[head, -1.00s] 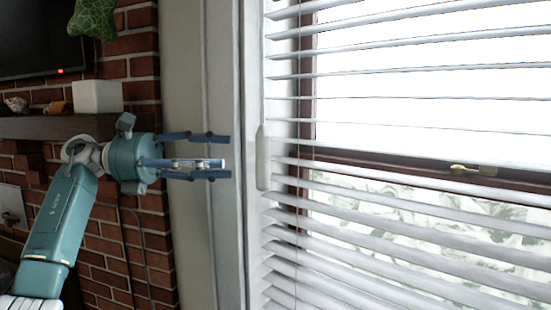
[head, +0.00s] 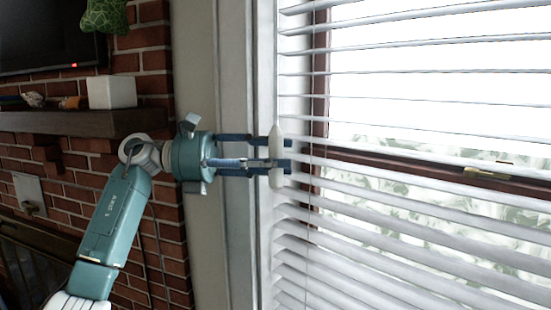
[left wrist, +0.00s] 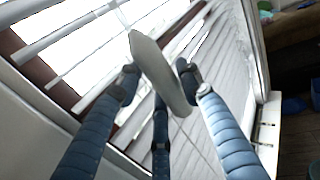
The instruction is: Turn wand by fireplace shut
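The wand (head: 276,172) is a short white bar hanging upright at the left edge of the window blinds (head: 400,205). My left gripper (head: 284,154) has its blue fingers level with the wand, which crosses in front of them in the head view. In the left wrist view the wand (left wrist: 158,72) lies between the spread fingers of my left gripper (left wrist: 158,82). The fingers look open, with small gaps beside the wand; I cannot tell if any finger touches it. The blind slats are tilted with gaps between them. My right gripper is not in view.
The window frame (head: 235,240) runs close beside the left gripper. A brick fireplace wall (head: 155,90) with a dark mantel (head: 90,122) and a white box (head: 112,91) stands left of the arm. A thin cord hangs just right of the wand.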

